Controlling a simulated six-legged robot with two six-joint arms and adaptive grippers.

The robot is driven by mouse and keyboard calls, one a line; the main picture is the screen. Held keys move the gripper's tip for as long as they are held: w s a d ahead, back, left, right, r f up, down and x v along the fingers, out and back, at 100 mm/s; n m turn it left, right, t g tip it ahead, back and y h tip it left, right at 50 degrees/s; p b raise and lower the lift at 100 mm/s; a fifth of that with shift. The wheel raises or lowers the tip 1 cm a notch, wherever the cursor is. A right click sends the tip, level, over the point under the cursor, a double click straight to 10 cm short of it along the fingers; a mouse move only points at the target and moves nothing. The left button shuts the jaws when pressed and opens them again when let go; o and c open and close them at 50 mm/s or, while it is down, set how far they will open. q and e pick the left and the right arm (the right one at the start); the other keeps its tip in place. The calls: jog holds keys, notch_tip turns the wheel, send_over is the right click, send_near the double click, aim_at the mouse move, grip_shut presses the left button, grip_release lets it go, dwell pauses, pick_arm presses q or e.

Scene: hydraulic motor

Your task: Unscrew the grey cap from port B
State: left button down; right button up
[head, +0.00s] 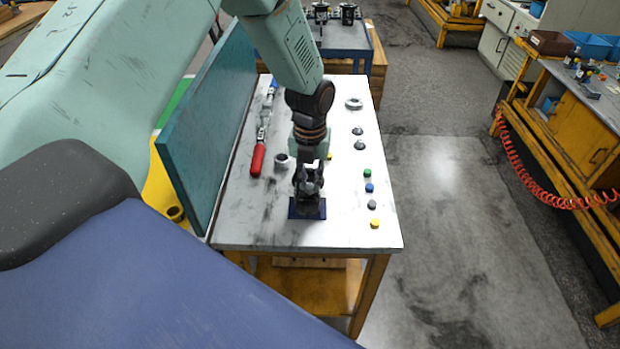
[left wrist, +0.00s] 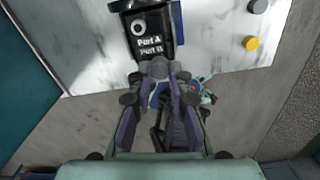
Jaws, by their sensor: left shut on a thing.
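The hydraulic motor (left wrist: 142,28) is a black block on a dark blue base, with white lettering for ports A and B on the face toward my left wrist camera. In the head view its blue base (head: 308,212) shows at the near end of the table, and my gripper covers most of the rest. My left gripper (head: 309,188) is over the motor. In the left wrist view the fingertips (left wrist: 158,73) are closed around a small grey piece, which looks like the grey cap (left wrist: 157,66), just below the port B lettering. Port B itself is hidden. My right gripper is not in view.
On the table (head: 235,226), green (head: 367,173), blue (head: 369,188), grey (head: 372,204) and yellow (head: 375,223) caps stand in a row at the right. A red-handled tool (head: 258,160) lies left. A teal panel (head: 212,120) borders the left edge.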

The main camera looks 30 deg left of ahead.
pick_arm(q)
jog(key=n+p, duration=0.1)
jog(key=n, duration=0.2)
jog(key=shift+r+p, duration=0.15)
jog(key=shift+p, duration=0.15)
jog(key=shift+n+p, duration=0.3)
jog(key=shift+n, duration=1.1)
jog(key=n+p, duration=0.1)
jog(key=n, duration=0.2)
jog(key=shift+n+p, duration=0.4)
jog(key=shift+n, duration=0.4)
jog(key=c, duration=1.4)
grip_release()
jog(key=shift+c, duration=0.2)
